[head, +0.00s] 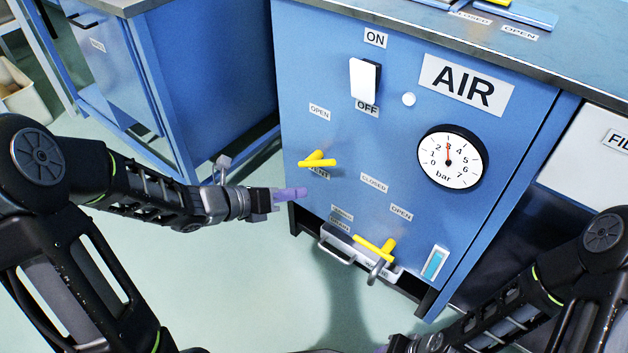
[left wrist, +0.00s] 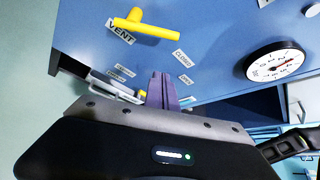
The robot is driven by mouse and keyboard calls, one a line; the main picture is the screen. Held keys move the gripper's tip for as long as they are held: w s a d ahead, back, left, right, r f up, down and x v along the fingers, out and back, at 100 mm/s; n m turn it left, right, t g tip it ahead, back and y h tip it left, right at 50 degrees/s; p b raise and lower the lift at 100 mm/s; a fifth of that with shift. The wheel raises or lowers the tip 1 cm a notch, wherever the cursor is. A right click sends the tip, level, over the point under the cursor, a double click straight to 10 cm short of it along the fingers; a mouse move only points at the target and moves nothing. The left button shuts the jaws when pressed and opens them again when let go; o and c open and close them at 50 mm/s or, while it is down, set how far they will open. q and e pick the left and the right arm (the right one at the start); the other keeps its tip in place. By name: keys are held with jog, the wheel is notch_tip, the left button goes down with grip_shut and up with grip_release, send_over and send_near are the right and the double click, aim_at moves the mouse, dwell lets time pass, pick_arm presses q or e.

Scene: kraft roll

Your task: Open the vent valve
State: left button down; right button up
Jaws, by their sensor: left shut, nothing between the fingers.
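The vent valve's yellow handle (head: 317,160) is on the blue AIR panel at left, over a VENT label. Its bar lies roughly level across the panel. An OPEN label (head: 319,112) is above it and a CLOSED label (head: 374,183) is to its lower right. In the left wrist view the handle (left wrist: 145,25) is at the top, above the fingers. My left gripper (head: 303,193), with purple fingers, is shut and empty, below and left of the handle, apart from it. The fingers also show in the left wrist view (left wrist: 162,90). My right gripper is barely visible at the bottom edge.
A second yellow handle (head: 375,248) is low on the panel, near a metal drawer handle (head: 337,252). A gauge (head: 451,159) reads about 3 bar. A white ON/OFF switch (head: 364,79) is above. A blue cabinet (head: 205,75) stands left across a gap; floor space is free in front.

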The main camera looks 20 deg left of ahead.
pick_arm(q)
jog(key=b+x, duration=0.4)
jog(key=x, duration=0.6)
jog(key=r, duration=0.1)
jog(key=w+a+r+p, duration=0.1)
jog(key=r, duration=0.1)
jog(key=shift+w+a+r, duration=0.15)
jog(key=shift+w+a, duration=0.1)
jog(key=shift+a, duration=0.1)
